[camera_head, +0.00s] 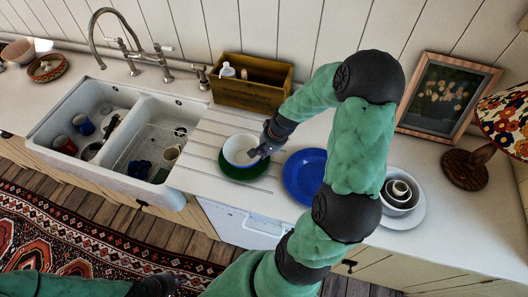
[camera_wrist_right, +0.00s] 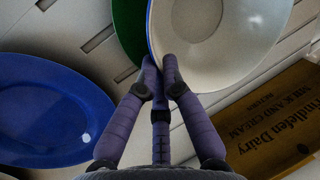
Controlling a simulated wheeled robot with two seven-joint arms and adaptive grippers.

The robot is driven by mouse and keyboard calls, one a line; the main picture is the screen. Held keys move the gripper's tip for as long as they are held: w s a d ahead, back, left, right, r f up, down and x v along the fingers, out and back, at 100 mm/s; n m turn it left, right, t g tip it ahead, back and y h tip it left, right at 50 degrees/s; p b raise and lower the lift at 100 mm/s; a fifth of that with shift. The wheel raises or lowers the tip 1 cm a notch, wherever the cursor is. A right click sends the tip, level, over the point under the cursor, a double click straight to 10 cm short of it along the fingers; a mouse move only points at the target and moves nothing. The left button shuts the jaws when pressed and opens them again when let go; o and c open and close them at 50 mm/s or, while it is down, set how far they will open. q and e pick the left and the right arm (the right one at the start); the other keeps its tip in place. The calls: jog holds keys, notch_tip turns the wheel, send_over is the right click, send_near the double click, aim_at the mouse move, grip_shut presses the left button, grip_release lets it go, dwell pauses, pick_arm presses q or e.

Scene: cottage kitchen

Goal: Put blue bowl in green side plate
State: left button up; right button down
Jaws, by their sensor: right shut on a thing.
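The bowl (camera_head: 239,149) has a white inside and a thin blue rim; it is over the green side plate (camera_head: 243,174) on the ribbed drainboard. Green shows below it in the head view, and the plate's edge (camera_wrist_right: 129,28) shows left of the bowl (camera_wrist_right: 210,45) in the right wrist view. I cannot tell whether the bowl touches the plate. My right gripper (camera_head: 262,151) is shut on the bowl's near rim, its fingertips (camera_wrist_right: 160,68) together there. My left gripper (camera_head: 170,283) is low at the bottom edge, away from the counter; its fingers are too unclear to read.
A blue plate (camera_head: 303,172) lies right of the green plate, partly behind my right arm. A wooden crate (camera_head: 252,88) is behind, a double sink (camera_head: 130,135) with mugs at left, a picture frame (camera_head: 443,95) and lamp at right.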

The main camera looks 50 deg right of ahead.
jog(key=shift+f, duration=0.3)
jog(key=c, duration=1.8)
grip_release()
jog(key=shift+f, duration=0.1)
jog(key=o, duration=0.4)
jog(key=shift+r, duration=0.65)
jog(key=p+v, duration=0.1)
jog(key=v, duration=1)
jog(key=shift+r+p, duration=0.25)
jog(key=shift+p, duration=0.1)
jog(key=shift+s, duration=0.2)
